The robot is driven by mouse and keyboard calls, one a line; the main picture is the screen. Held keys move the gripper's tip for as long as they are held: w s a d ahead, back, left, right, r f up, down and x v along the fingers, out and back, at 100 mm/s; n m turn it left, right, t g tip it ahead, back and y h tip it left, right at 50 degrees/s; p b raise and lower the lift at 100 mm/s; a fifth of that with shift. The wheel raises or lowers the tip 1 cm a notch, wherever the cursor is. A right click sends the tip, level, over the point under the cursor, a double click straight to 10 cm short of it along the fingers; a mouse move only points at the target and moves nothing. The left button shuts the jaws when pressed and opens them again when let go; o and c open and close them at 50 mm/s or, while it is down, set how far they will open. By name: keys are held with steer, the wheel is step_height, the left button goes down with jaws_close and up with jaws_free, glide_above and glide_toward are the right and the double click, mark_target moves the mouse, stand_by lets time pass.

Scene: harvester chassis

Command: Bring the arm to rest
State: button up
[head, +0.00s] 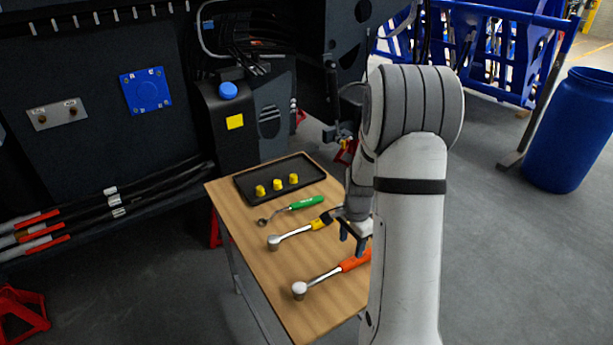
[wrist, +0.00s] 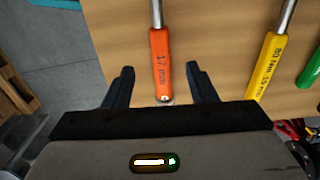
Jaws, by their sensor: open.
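My gripper (wrist: 161,90) is open in the wrist view, its two dark fingers apart on either side of the orange handle end of a ratchet wrench (wrist: 161,65) marked 17 mm. I cannot tell how far above the handle the fingers are. In the head view my gripper (head: 350,238) is over the right side of the wooden table (head: 262,275), partly hidden by my arm. The orange-handled wrench (head: 325,277) lies on the table in front of it. The yellow-handled wrench (head: 298,232) lies behind, and it also shows in the wrist view (wrist: 267,65).
A green-handled wrench (head: 305,202) and a black tray (head: 318,171) with several yellow caps (head: 277,187) are farther back on the table. The dark chassis (head: 95,95) stands left and behind. A blue barrel (head: 570,130) stands right. Open floor (head: 510,260) lies to the right.

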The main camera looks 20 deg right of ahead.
steer(key=s+a+r+n+t, duration=0.1)
steer(key=s+a+r+n, duration=0.25)
steer(key=r, duration=0.35)
steer(key=s+a+r+n+t, duration=0.1)
steer(key=s+a+r+n, duration=0.3)
steer(key=r, duration=0.3)
steer(key=s+a+r+n, duration=0.3)
steer(key=s, duration=0.3)
steer(key=s+a+r+n+t, duration=0.1)
steer(key=s+a+r+n, duration=0.3)
steer(key=s, duration=0.1)
steer(key=shift+s+r, duration=0.15)
steer(key=shift+s, duration=0.25)
steer(key=shift+n, duration=0.25)
